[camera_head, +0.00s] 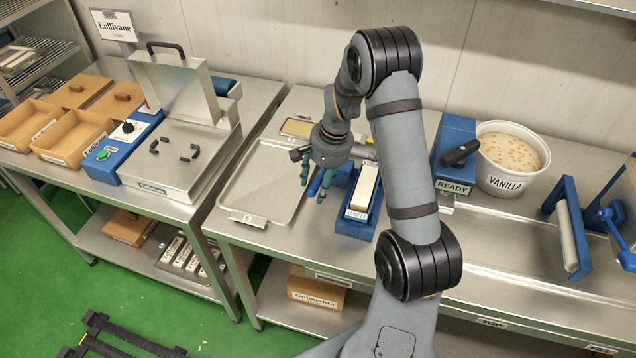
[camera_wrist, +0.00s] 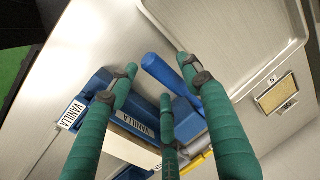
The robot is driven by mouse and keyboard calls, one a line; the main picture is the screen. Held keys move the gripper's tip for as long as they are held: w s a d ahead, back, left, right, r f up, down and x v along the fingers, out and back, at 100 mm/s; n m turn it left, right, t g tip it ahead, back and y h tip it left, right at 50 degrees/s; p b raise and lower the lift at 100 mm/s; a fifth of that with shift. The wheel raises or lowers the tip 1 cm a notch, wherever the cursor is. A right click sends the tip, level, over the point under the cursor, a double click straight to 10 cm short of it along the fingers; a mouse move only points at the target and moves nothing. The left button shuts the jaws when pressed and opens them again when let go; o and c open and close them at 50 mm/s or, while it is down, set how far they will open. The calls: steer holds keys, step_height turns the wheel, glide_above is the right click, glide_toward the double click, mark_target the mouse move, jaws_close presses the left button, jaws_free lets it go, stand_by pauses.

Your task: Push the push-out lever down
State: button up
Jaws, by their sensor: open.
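A blue mould (camera_head: 359,229) labelled VANILLA stands on the steel bench with a white block (camera_head: 364,187) in it. A round blue bar (camera_head: 315,182), apparently the push-out lever, sticks out at its left. In the wrist view the lever (camera_wrist: 165,73) slants from the mould (camera_wrist: 100,80), its free end between my fingertips. My gripper (camera_head: 313,188) has green fingers and is open, pointing down over the lever. The wrist view shows the gripper (camera_wrist: 158,78) with three spread fingers around the lever's line. I cannot tell whether any finger touches it.
A metal tray (camera_head: 262,190) lies left of the mould. Right of my arm are a blue unit (camera_head: 455,138) with a black handle and a READY label, and a white VANILLA tub (camera_head: 500,184). A blue-framed roller (camera_head: 570,235) stands further right.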

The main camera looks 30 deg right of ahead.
steer(key=shift+a+f, duration=0.1)
steer(key=shift+f, duration=0.15)
steer(key=shift+c, duration=0.7)
jaws_close()
